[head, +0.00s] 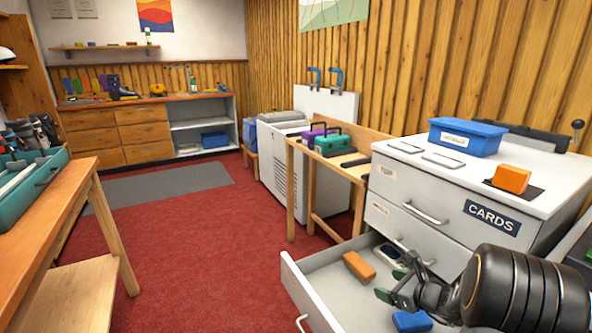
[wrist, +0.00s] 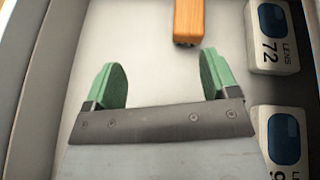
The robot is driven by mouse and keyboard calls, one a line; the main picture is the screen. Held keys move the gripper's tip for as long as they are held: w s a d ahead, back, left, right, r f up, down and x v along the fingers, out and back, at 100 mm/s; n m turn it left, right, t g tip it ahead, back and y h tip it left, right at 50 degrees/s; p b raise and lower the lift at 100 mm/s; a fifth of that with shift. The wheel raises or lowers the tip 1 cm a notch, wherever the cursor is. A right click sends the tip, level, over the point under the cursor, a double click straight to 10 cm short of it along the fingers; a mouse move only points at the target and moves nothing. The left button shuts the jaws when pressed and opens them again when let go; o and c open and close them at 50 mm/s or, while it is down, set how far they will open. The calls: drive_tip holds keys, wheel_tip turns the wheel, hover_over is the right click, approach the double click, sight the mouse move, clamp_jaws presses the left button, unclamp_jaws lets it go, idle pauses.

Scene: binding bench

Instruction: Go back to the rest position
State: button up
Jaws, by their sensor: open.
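My gripper (head: 392,283) is over the open bottom drawer (head: 322,284) of the white cabinet in the head view. Its two green fingertips are apart with nothing between them, as the wrist view (wrist: 162,84) also shows. An orange block (head: 359,266) lies in the drawer just beyond the fingers. In the wrist view the end of this block (wrist: 188,22) is ahead of the fingers, apart from them. A white box marked LENS 72 (wrist: 270,36) and a second LENS box (wrist: 281,140) lie to the right. My arm hides part of the drawer.
A blue item (head: 411,321) lies in the drawer below my gripper. The cabinet top holds a blue bin (head: 467,138) and an orange block (head: 511,179) on a dark pad. A wooden bench (head: 60,212) stands at left. Red carpet (head: 210,250) between is clear.

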drive_tip(key=s+a+r+n+g+p, duration=0.35)
drive_tip(key=a+r+n+p, duration=0.35)
drive_tip(key=r, duration=0.3)
drive_tip(key=s+a+r+n+g+p, duration=0.3)
drive_tip(key=s+a+r+n+p, duration=0.3)
drive_tip(key=r, duration=0.5)
drive_tip(key=s+r+n+h+p, duration=0.3)
drive_tip(key=s+r+n+p, duration=0.2)
drive_tip(key=r+n+p, duration=0.2)
drive_tip(key=s+a+r+n+g+h+p, duration=0.1)
drive_tip(key=s+r+n+h+p, duration=0.2)
drive_tip(key=s+r+n+p, duration=0.2)
drive_tip(key=shift+r+n+h+p, duration=0.3)
drive_tip(key=shift+r+n+p, duration=1.6)
drive_tip(key=shift+r, duration=1.7)
drive_tip(key=shift+w, duration=0.1)
drive_tip(key=shift+c, duration=0.2)
